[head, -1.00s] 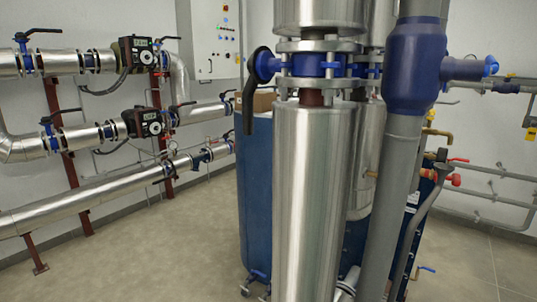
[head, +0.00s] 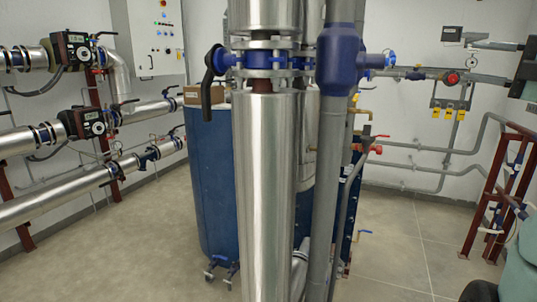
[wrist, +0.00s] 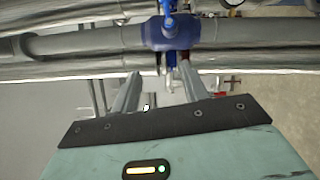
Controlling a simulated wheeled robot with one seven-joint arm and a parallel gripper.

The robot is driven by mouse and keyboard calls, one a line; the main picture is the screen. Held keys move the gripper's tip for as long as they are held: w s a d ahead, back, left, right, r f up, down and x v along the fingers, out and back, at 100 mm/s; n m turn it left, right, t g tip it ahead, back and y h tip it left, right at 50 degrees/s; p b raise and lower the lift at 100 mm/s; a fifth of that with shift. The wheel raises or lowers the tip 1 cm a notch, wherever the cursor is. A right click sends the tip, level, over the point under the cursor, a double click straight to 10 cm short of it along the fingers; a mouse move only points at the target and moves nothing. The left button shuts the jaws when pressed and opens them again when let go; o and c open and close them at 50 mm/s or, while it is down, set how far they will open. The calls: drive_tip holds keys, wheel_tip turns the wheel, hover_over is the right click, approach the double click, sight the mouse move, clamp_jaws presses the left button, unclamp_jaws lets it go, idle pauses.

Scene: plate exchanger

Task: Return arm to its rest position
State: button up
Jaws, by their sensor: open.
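My gripper (wrist: 158,80) shows in the wrist view. Its two grey fingers are spread apart with nothing held between them. Beyond the fingertips, a grey pipe (wrist: 90,42) with a blue fitting (wrist: 172,32) runs across the picture. I cannot tell how far the fingers are from it. In the head view the fingers are not seen; only a teal part of my arm shows at the lower right edge.
A silver insulated pipe (head: 263,190) with a black-handled blue valve (head: 228,60) and a grey pipe (head: 326,180) stand upright ahead. A blue tank (head: 208,180) is behind. Silver pipes (head: 60,200) line the left; a red frame (head: 487,190) stands right. The floor (head: 410,250) at right is clear.

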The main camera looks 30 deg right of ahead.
drive_tip(key=w+a+f+m+h, duration=0.1)
drive_tip(key=w+f+m+h, duration=0.4)
drive_tip(key=w, duration=0.4)
drive_tip(key=w+a+f+m+h, duration=0.1)
drive_tip(key=w+f+m+h, duration=0.2)
drive_tip(key=w+m, duration=0.5)
drive_tip(key=w+a+f+m+g, duration=0.3)
drive_tip(key=a+f+m+g, duration=0.45)
drive_tip(key=a+f, duration=0.7)
drive_tip(key=s+a+f+m+g+y, duration=0.2)
drive_tip(key=s+a+f+g, duration=0.6)
drive_tip(key=s+a+f, duration=0.6)
drive_tip(key=s+a+r+n+g, duration=0.1)
drive_tip(key=s+a+n, duration=0.2)
drive_tip(key=s+a, duration=0.3)
drive_tip(key=s+a+r+n+g+y, duration=0.1)
drive_tip(key=s+a+n, duration=0.3)
drive_tip(key=a, duration=0.9)
drive_tip(key=s+r, duration=0.1)
drive_tip(key=s, duration=0.2)
drive_tip(key=shift+g, duration=0.35)
